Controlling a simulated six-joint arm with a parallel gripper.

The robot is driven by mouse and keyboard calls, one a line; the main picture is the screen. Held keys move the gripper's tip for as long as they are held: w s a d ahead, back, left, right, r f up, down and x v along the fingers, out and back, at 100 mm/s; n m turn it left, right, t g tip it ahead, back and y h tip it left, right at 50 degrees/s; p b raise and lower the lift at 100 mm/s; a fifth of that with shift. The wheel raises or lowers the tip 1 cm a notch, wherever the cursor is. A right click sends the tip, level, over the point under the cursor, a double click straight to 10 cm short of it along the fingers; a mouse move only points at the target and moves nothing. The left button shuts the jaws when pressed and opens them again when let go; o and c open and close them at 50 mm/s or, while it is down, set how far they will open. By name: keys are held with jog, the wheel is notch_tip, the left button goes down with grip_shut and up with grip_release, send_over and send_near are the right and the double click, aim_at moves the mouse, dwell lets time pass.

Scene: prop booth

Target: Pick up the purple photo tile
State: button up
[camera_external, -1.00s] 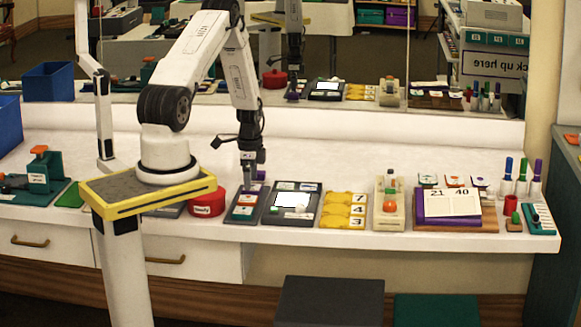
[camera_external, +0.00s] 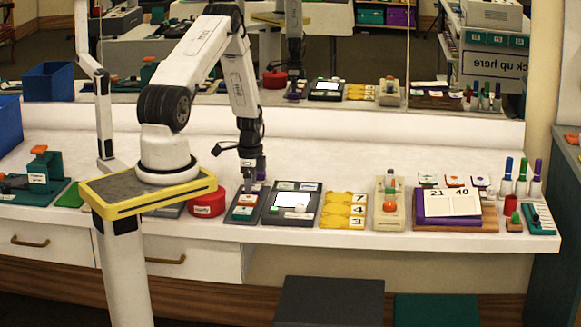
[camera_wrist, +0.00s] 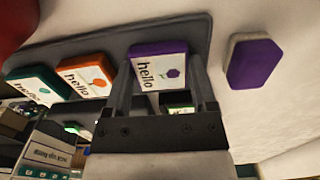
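The purple photo tile (camera_wrist: 158,66), with a white printed face reading "hello", lies at the end of a dark tray (camera_wrist: 112,41) in the wrist view. My gripper (camera_wrist: 162,62) is over it, one finger on each side. The fingers look open, with the tile between them; contact is hard to judge. In the external view my gripper (camera_external: 248,187) points down at the far end of the tray (camera_external: 232,218) and hides most of the purple tile. An orange tile (camera_wrist: 86,74) and a teal tile (camera_wrist: 37,85) lie beside it in the tray.
A purple block (camera_wrist: 254,62) with a pale side is on the white table, right of my gripper in the wrist view. A red round container (camera_external: 207,203) stands left of the tray. A dark panel (camera_external: 303,218) with a white screen is close on its right.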

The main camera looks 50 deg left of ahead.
jog(key=shift+c, duration=0.9)
jog(key=shift+r, duration=0.15)
jog(key=shift+r, duration=0.7)
jog(key=s+d+r, duration=0.6)
jog(key=s+r, duration=0.5)
jog(key=s, duration=0.1)
jog(key=shift+s+d+r, duration=0.15)
jog(key=shift+s+d, duration=0.05)
jog(key=shift+s, duration=0.05)
jog(key=shift+w, duration=0.15)
